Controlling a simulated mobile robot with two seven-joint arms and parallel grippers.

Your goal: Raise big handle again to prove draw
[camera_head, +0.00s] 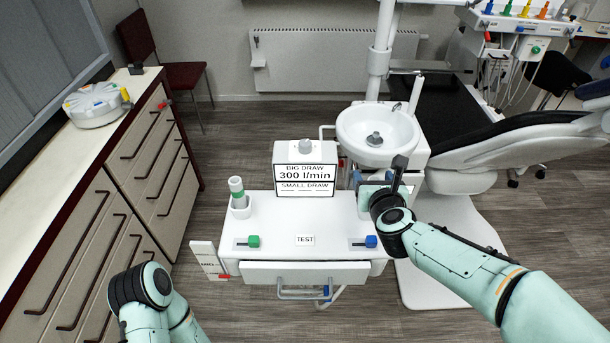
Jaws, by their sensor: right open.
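A white cart (305,219) stands in the middle. Its display (305,180) reads "BIG DRAW 300 l/min", with dashes under "SMALL DRAW". A grey handle with a green band (237,190) stands upright in a white cup holder at the cart's left. My right gripper (399,168) is open above the cart's right side. It partly hides a pale block with blue parts (371,180); I cannot tell whether they touch or whether a second handle is there. A green lever (253,241) and a blue lever (371,241) sit on the front top. My left arm shows at bottom left, its gripper out of view.
A "TEST" label (305,240) lies between the levers, above a drawer (306,273). A white basin (378,130) and dental chair (530,150) stand behind and right. Drawer cabinets (90,220) line the left. The cart's middle top is clear.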

